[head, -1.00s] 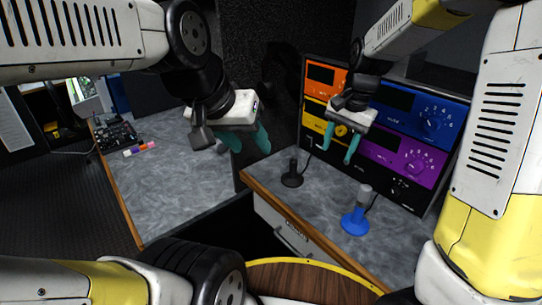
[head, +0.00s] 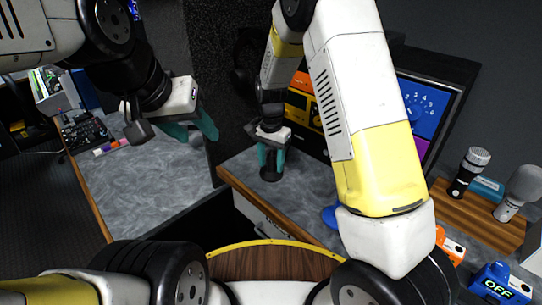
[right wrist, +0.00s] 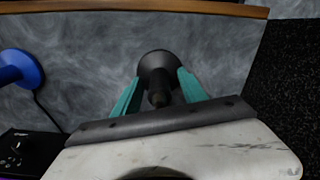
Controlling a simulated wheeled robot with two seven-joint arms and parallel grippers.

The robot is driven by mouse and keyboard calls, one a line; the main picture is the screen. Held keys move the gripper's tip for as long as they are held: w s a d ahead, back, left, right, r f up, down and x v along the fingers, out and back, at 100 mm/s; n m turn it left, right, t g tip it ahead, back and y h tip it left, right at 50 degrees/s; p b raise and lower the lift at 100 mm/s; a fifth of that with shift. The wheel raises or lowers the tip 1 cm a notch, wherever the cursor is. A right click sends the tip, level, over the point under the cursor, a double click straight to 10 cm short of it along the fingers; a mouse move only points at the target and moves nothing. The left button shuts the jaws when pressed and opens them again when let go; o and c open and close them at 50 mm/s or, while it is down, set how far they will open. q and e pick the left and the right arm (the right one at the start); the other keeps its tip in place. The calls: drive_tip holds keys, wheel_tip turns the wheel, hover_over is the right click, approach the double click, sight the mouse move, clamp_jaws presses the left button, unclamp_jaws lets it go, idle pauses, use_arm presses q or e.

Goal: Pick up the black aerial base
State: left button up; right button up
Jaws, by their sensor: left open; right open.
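The black aerial base (head: 270,174) stands on the grey counter near its wooden edge, partly hidden by my right gripper in the head view. In the right wrist view the black aerial base (right wrist: 155,62) shows its round foot and a short stem pointing toward the camera. My right gripper (head: 271,158) is open above it; in the wrist view its teal fingers (right wrist: 158,92) lie on either side of the stem. I cannot tell whether they touch it. My left gripper (head: 192,129) is open and empty, over the counter at the left.
A blue aerial base (head: 329,215) stands on the counter, mostly behind my right arm; it also shows in the right wrist view (right wrist: 22,68). Coloured rack units (head: 425,105) stand behind. Microphones on a wooden board (head: 480,208) and a blue OFF box (head: 500,284) are at right.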

drive_tip(key=shift+f, duration=0.4)
drive_tip(key=shift+c, duration=0.4)
clamp_jaws()
drive_tip(key=shift+r, duration=0.1)
idle(0.7)
